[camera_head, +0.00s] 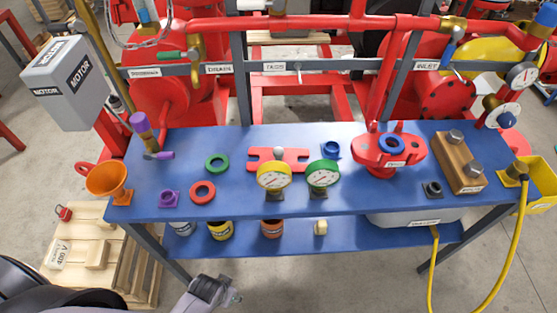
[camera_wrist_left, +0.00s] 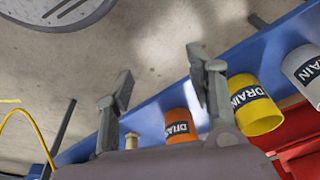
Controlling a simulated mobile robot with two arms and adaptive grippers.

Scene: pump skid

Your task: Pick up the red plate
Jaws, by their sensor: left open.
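The red plate (camera_head: 278,158) lies flat on the blue table in the head view, behind two pressure gauges. A grey round knob stands at its middle. The yellow gauge (camera_head: 274,176) and the green gauge (camera_head: 323,175) hide part of its front edge. My left gripper (camera_head: 230,290) is low at the bottom of the head view, in front of the table and apart from the plate. In the left wrist view its two fingers (camera_wrist_left: 160,72) are spread with nothing between them. The plate is not identifiable in that view. My right gripper is not in view.
The blue table (camera_head: 350,195) also holds green (camera_head: 217,162) and red (camera_head: 202,192) rings, an orange funnel (camera_head: 108,181) and a red flanged part (camera_head: 388,155). Drain cups, including a yellow one (camera_wrist_left: 255,105), stand on the lower shelf. Red pipework (camera_head: 300,23) runs behind.

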